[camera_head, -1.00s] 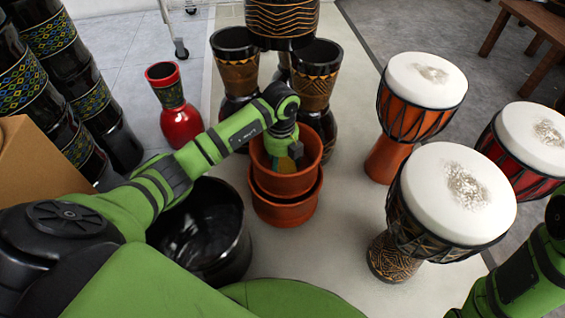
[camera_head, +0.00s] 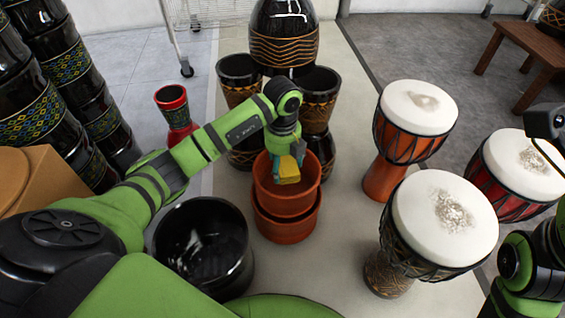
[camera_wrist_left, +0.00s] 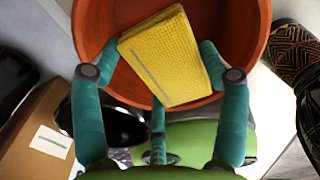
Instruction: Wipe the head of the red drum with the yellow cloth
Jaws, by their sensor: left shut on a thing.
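The red drum (camera_head: 490,183) stands at the right; its white head (camera_head: 510,150) bears a greyish dusty patch, and my right arm partly covers its right side. My left gripper (camera_head: 287,163) is shut on the folded yellow cloth (camera_head: 289,176), at the mouth of the upper terracotta pot (camera_head: 287,202). In the left wrist view the cloth (camera_wrist_left: 165,55) sits tilted between the teal fingers (camera_wrist_left: 160,70), with the pot's inside behind it. My right arm is at the right edge, but its gripper does not show.
A brown carved drum (camera_head: 440,218) and an orange drum (camera_head: 415,110), both with dusty white heads, stand between the pots and the red drum. A black pot (camera_head: 203,245) is left of the terracotta pots. Dark drums stand behind. Bare floor (camera_head: 345,190) lies in between.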

